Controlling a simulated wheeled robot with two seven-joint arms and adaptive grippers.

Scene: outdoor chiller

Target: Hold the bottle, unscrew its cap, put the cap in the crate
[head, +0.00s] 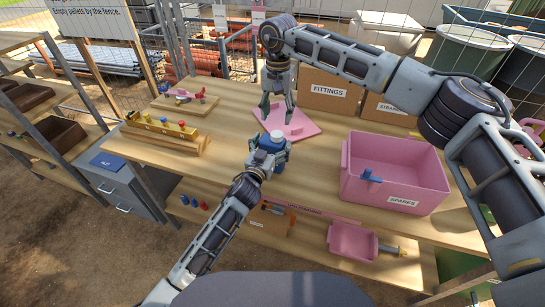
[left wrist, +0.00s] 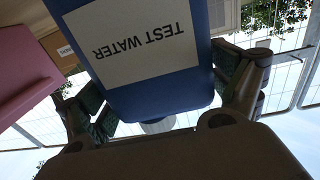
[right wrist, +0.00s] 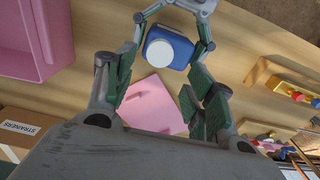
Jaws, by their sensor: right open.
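The blue bottle (head: 268,148) stands upright with a white cap (head: 277,137) on top. Its white "TEST WATER" label (left wrist: 140,40) fills much of the left wrist view. My left gripper (head: 268,158) is shut around the bottle's sides, with a finger on each side. My right gripper (head: 277,108) points down above and just behind the bottle, open and empty. In the right wrist view the cap (right wrist: 160,53) is seen from above, beyond the open fingers and apart from them. The pink crate (head: 420,185), labelled "SPARES", stands on the bench to the right.
A pink board (head: 297,128) lies behind the bottle. A yellow rack (head: 160,127) with colored pegs is at left. A "FITTINGS" box (head: 330,88) stands at the back. Bench between bottle and crate is clear.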

